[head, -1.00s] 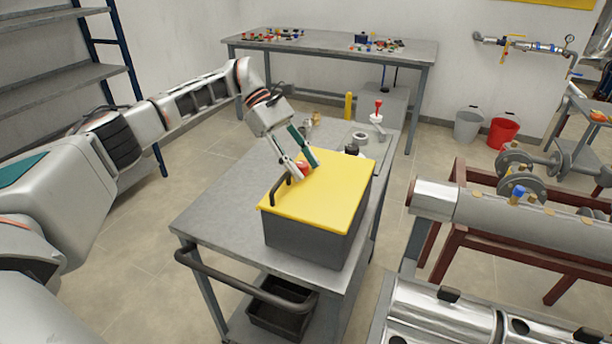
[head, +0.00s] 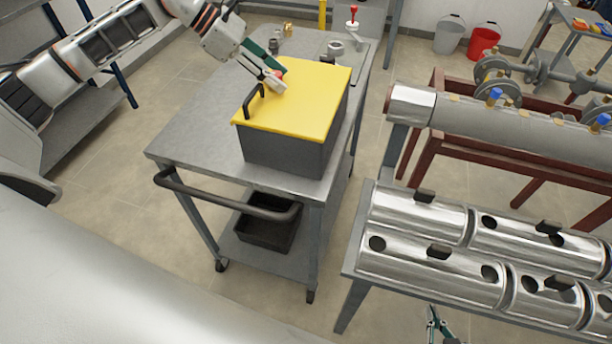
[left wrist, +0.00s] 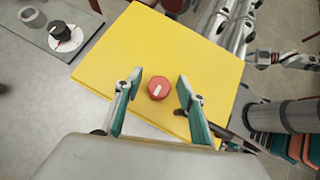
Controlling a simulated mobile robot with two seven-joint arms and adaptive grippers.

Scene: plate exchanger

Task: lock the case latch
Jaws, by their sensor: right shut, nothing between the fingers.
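The case (head: 290,150) is a dark grey box with a yellow lid (head: 315,95) and a black handle, standing on a grey cart. A round red knob (left wrist: 160,88) with a white mark, apparently the latch, sits on the lid. In the head view the knob (head: 281,72) is partly hidden by my left gripper (head: 272,80). In the left wrist view my left gripper (left wrist: 160,84) is open, one finger on each side of the knob, with gaps visible. My right gripper (head: 436,322) is at the bottom of the head view, away from the case, shut and empty.
Shiny metal cylinders (head: 430,270) lie on a bench at the right. The cart top left of the case is clear.

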